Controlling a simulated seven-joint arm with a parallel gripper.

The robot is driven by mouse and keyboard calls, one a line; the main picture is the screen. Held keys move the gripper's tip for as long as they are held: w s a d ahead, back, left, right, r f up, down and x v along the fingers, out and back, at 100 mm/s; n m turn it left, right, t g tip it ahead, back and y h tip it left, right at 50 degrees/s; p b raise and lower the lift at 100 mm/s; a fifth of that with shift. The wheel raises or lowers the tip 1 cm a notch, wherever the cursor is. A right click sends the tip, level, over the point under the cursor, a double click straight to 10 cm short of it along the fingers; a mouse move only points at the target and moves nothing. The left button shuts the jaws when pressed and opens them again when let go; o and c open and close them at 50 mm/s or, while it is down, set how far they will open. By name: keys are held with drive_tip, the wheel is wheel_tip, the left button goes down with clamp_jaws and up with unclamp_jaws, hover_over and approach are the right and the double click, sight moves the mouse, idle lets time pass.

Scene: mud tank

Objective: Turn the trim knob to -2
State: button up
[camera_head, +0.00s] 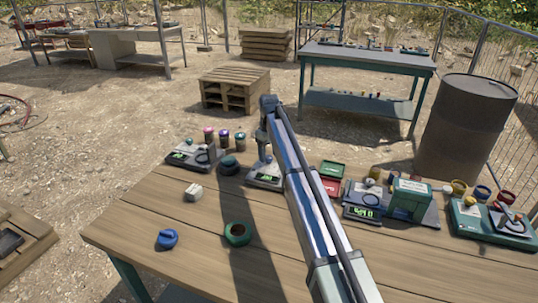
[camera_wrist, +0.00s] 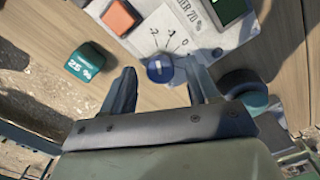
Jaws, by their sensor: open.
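In the wrist view a round blue knob (camera_wrist: 160,69) with a pale mark on top sits at the lower edge of a white dial panel (camera_wrist: 172,36). Short lines and small figures, a 2 and a 0 among them, fan out above the knob. I cannot tell for sure which figure the mark points to. My gripper (camera_wrist: 158,76) is open, with one finger left and one right of the knob, apparently not touching it. In the head view my gripper (camera_head: 262,140) points down over a small grey device (camera_head: 266,178) with a green display; the knob is hidden there.
Close by in the wrist view are a teal 25 % block (camera_wrist: 85,62), an orange block (camera_wrist: 118,17) and a dark teal round object (camera_wrist: 243,90). In the head view other devices stand either side. A blue piece (camera_head: 167,239) and a green ring (camera_head: 238,234) lie nearer.

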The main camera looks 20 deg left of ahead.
sight(269, 157)
wheel_tip(269, 157, up, 13)
drive_tip(key=shift+r, duration=0.15)
idle(0.4)
